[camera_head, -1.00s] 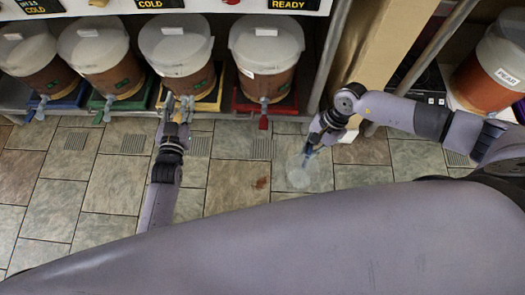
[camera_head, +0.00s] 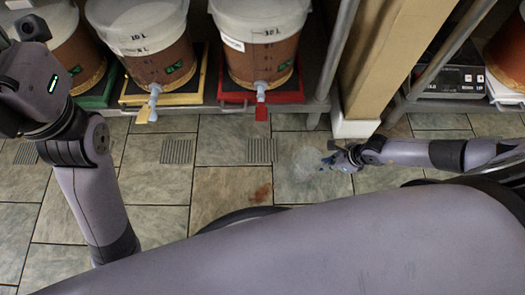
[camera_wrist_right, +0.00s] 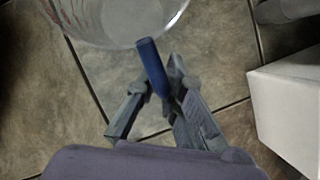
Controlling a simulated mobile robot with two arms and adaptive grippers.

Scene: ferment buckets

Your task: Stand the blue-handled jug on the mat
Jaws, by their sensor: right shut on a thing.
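The jug is clear and faint against the floor tiles in the head view (camera_head: 303,165), right of centre. In the right wrist view its round clear body (camera_wrist_right: 120,22) is at the top, with the blue handle (camera_wrist_right: 152,66) pointing towards my gripper. My right gripper (camera_head: 340,157) is shut on that handle; in the wrist view its fingers (camera_wrist_right: 165,90) stand on both sides of it. The jug appears held over the floor; its height is unclear. My left arm rises at the left, its fingertips out of view. I cannot make out a mat.
A post (camera_head: 385,60) with a white foot (camera_head: 355,125) stands near the jug. A black scale (camera_head: 450,82) is at the right.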

